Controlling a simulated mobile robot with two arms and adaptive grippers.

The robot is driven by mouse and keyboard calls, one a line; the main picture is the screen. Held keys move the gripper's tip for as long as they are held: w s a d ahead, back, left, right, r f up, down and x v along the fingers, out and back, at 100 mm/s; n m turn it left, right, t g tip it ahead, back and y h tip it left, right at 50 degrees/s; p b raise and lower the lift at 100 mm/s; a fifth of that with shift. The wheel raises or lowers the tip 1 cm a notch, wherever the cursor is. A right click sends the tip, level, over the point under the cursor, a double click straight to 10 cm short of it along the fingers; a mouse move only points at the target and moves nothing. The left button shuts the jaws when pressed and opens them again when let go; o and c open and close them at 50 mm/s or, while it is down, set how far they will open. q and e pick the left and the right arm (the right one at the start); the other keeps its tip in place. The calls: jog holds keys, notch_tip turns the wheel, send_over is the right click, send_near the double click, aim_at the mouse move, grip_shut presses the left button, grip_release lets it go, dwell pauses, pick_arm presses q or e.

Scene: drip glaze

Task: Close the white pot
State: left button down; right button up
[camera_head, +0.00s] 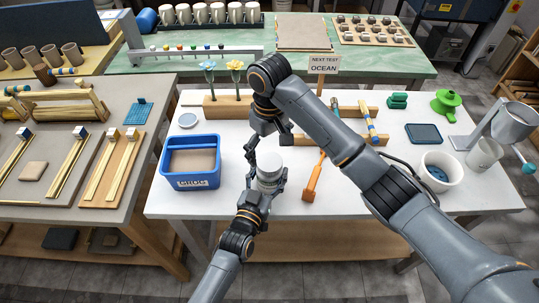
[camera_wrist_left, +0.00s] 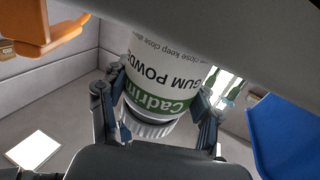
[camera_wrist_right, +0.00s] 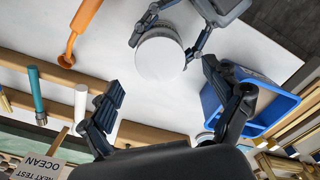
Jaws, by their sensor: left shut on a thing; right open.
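The white pot (camera_head: 268,184) stands upright above the white table, left of the orange tool. In the left wrist view the pot (camera_wrist_left: 172,78) has a green-and-white gum powder label and a ribbed white cap (camera_wrist_left: 148,126) at its end. In the right wrist view the cap (camera_wrist_right: 160,59) is a plain white disc; I cannot tell how tightly it sits. My left gripper (camera_head: 266,180) is shut around the pot's side. My right gripper (camera_wrist_right: 162,78) is open and empty above the pot, its fingers spread either side of the cap and apart from it.
A blue box (camera_head: 190,180) stands left of the pot, with a pale disc (camera_head: 188,120) behind it. The orange tool (camera_head: 314,178) lies to the right. Wooden racks (camera_head: 228,106) and a sign (camera_head: 323,64) stand behind. A white bowl (camera_head: 440,168) is further right.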

jog(key=shift+r, duration=0.35)
jog(key=shift+c, duration=0.3)
jog(key=shift+w+a+r+n, duration=0.15)
jog(key=shift+r+n, duration=0.25)
jog(key=shift+n, duration=0.2)
jog(key=n, duration=0.1)
jog(key=r+n, duration=0.1)
jog(key=n, duration=0.1)
jog(key=shift+w+a+r+n, duration=0.2)
jog(key=shift+a+r+n, duration=0.05)
jog(key=shift+r+n, duration=0.05)
jog(key=n, duration=0.1)
jog(key=r+n, duration=0.1)
jog(key=n, duration=0.1)
jog(key=shift+s+d, duration=0.15)
jog(key=shift+d, duration=0.05)
jog(key=shift+s+d+n, duration=0.2)
jog(key=shift+d+n, duration=0.05)
jog(key=shift+n, duration=0.85)
